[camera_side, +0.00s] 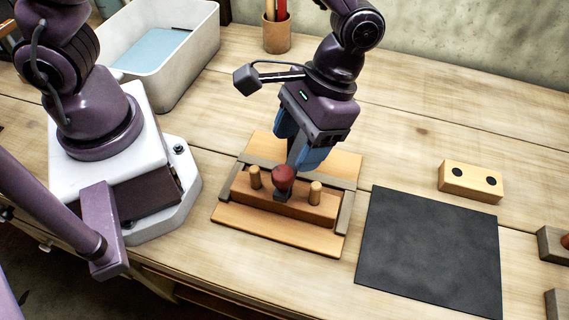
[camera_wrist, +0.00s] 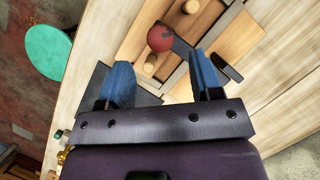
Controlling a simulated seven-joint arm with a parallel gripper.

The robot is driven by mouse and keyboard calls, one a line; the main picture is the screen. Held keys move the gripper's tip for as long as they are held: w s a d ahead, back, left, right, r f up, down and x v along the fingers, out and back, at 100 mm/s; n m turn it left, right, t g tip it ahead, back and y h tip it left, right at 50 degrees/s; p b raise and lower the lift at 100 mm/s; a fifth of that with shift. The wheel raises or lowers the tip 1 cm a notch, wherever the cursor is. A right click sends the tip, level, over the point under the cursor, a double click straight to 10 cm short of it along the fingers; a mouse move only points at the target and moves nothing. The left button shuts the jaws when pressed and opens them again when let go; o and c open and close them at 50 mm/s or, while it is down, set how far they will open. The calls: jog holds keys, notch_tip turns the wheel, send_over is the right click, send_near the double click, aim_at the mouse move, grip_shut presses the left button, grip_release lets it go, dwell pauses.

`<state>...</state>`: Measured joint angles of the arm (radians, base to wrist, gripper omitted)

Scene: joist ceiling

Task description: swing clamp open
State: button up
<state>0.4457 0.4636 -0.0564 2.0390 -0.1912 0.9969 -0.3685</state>
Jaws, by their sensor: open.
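The clamp shows as a red ball knob (camera_side: 283,176) on a dark arm, lying over a brown wooden block (camera_side: 290,203) with two upright pegs (camera_side: 316,193). The block sits in a wooden fixture board (camera_side: 258,239) with grey rails. In the wrist view the red knob (camera_wrist: 160,38) is just beyond the fingertips, between the two pegs, and a grey bar runs from it toward the right finger. My gripper (camera_side: 299,153) points down behind the knob, its blue fingers apart and nothing seen between them. The side view hides the clamp's pivot behind my fingers.
A black mat (camera_side: 430,252) lies right of the fixture. A pale block with two dark holes (camera_side: 471,182) lies behind the mat. A white bin (camera_side: 190,62) and a pencil cup (camera_side: 277,36) stand at the back. Small wooden pieces (camera_side: 553,243) sit at the right edge.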

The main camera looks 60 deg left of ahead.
aim_at(283, 171)
jog(key=x, duration=0.5)
jog(key=shift+s+f, duration=0.1)
jog(key=shift+f, duration=0.25)
grip_shut()
